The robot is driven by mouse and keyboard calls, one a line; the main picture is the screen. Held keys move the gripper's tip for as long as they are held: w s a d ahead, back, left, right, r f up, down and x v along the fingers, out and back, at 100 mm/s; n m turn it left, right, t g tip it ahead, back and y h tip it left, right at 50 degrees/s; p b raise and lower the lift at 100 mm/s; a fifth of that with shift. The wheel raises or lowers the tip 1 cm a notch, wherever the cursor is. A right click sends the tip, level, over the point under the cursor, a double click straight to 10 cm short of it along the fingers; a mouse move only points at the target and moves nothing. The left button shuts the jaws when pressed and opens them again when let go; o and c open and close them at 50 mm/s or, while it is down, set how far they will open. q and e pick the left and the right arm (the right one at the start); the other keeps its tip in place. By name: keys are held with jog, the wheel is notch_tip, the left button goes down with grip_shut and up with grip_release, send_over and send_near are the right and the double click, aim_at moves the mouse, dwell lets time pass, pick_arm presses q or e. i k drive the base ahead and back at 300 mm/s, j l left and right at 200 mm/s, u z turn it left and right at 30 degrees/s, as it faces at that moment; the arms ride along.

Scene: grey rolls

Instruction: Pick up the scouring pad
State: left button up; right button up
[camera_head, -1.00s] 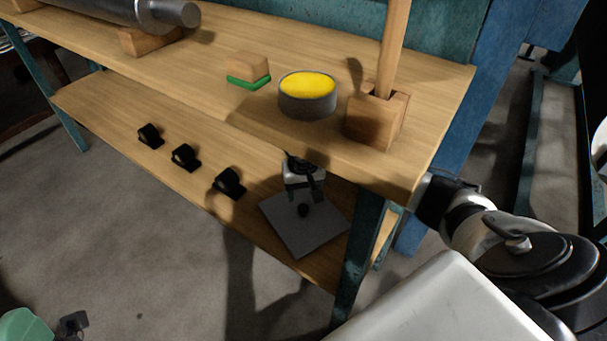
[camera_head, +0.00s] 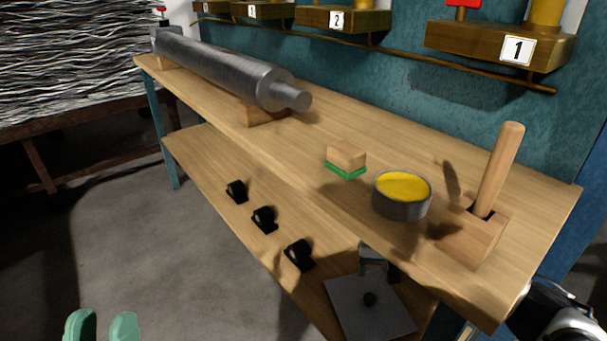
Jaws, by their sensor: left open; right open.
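The scouring pad (camera_head: 344,171) shows as a thin green layer under a small wooden block (camera_head: 347,155). It lies flat on the upper wooden shelf, left of a round grey tin with yellow contents (camera_head: 403,187). My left gripper (camera_head: 101,327) shows only its green fingers at the bottom left edge. They are apart and empty, low in front of the bench and far from the pad. Part of my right arm shows at the lower right, beyond the bench's right end; its gripper fingers are not visible.
A large grey metal roll (camera_head: 215,68) rests on wooden supports at the left of the upper shelf (camera_head: 300,150). A wooden block with an upright stick (camera_head: 498,170) stands right of the tin. Several black holders and a grey plate (camera_head: 368,312) are on the lower shelf.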

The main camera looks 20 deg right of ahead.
aim_at(347, 161)
jog(key=k+l, duration=0.3)
jog(key=k, duration=0.15)
jog(key=k+l, duration=0.25)
jog(key=k, duration=0.2)
